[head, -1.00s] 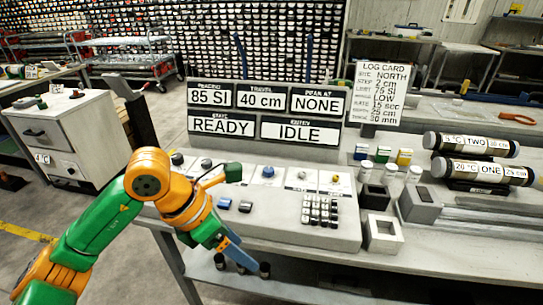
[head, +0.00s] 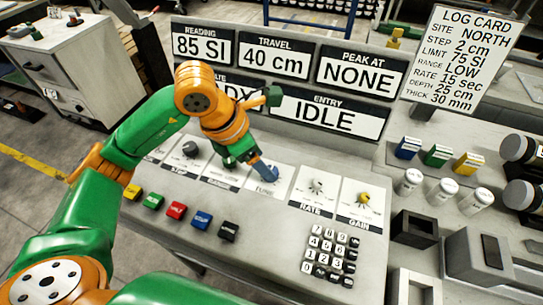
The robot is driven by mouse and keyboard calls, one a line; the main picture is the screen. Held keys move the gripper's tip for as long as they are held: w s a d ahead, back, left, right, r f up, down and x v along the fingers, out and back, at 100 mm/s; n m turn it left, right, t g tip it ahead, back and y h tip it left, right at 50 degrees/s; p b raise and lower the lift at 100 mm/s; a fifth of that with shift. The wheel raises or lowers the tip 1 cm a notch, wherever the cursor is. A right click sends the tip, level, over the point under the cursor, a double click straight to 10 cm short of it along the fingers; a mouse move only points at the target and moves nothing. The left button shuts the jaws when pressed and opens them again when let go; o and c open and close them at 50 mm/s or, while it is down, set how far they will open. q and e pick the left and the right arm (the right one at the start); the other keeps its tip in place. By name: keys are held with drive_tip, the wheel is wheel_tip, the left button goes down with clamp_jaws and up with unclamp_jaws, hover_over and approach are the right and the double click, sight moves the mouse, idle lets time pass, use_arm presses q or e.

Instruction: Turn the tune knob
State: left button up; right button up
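The tune panel (head: 267,190), a white plate with a dark label, sits on the grey console between a neighbouring knob plate and the rate plate. The tune knob on it is mostly or wholly hidden by my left gripper (head: 264,170). The gripper comes down over this plate from the upper left, with blue finger surface showing at the knob's place. I cannot tell whether the fingers touch or enclose the knob, or how far apart they are. My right gripper is not in view.
The rate knob (head: 317,187) and yellow gain knob (head: 363,199) stand to the right. A keypad (head: 331,252) and coloured buttons (head: 176,210) lie in front. Display signs (head: 330,117) stand behind, reading READY in part and IDLE. A log card (head: 461,55) is at back right.

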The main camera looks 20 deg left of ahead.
use_arm(q)
drive_tip(key=x, duration=0.3)
drive_tip(key=shift+d+f, duration=0.15)
drive_tip(key=shift+f, duration=0.2)
drive_tip(key=shift+w+f, duration=0.15)
drive_tip(key=c, duration=0.4)
clamp_jaws()
